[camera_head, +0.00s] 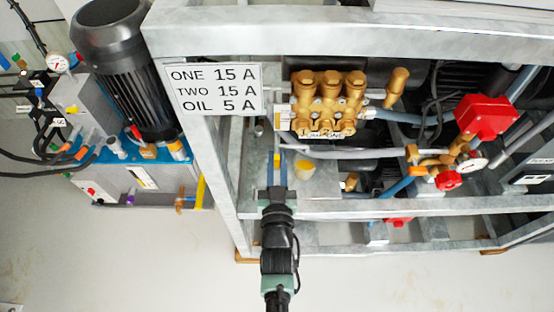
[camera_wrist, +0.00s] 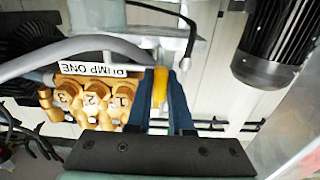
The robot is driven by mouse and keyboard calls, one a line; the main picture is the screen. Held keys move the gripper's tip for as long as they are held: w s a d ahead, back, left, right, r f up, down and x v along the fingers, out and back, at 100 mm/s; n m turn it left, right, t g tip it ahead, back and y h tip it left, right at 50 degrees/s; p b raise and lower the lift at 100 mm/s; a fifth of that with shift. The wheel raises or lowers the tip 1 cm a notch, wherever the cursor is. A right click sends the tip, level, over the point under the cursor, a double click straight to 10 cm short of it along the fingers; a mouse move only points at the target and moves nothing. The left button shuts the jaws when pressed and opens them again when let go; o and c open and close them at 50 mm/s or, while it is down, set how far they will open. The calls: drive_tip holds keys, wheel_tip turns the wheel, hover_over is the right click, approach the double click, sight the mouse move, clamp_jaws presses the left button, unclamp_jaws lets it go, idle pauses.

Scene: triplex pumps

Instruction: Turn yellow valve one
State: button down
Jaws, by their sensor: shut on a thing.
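The yellow valve handle (camera_head: 277,160) is a small upright bar inside the grey frame, below and left of the brass pump (camera_head: 328,98). My gripper (camera_head: 277,172) reaches in from below, its two blue fingers on either side of the handle. In the wrist view the handle (camera_wrist: 160,86) stands between the blue fingers (camera_wrist: 160,80), which are shut on it. The brass pump (camera_wrist: 95,98) with its label "PUMP ONE" (camera_wrist: 93,69) is just left of the fingers there. The fingers partly cover the handle, and the valve body behind it is hidden.
The grey metal frame (camera_head: 225,165) surrounds the work spot, with a post at left and a rail below. A sign (camera_head: 213,88) hangs on it. A grey hose (camera_wrist: 70,50) passes near the fingers. A red box (camera_head: 486,117) and gauge (camera_head: 472,162) are right; a black motor (camera_head: 125,75) is left.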

drive_tip(key=c, duration=0.8)
unclamp_jaws()
drive_tip(key=shift+s, duration=0.1)
drive_tip(key=s+p, duration=0.2)
drive_tip(key=s, duration=1)
drive_tip(key=shift+s, duration=0.4)
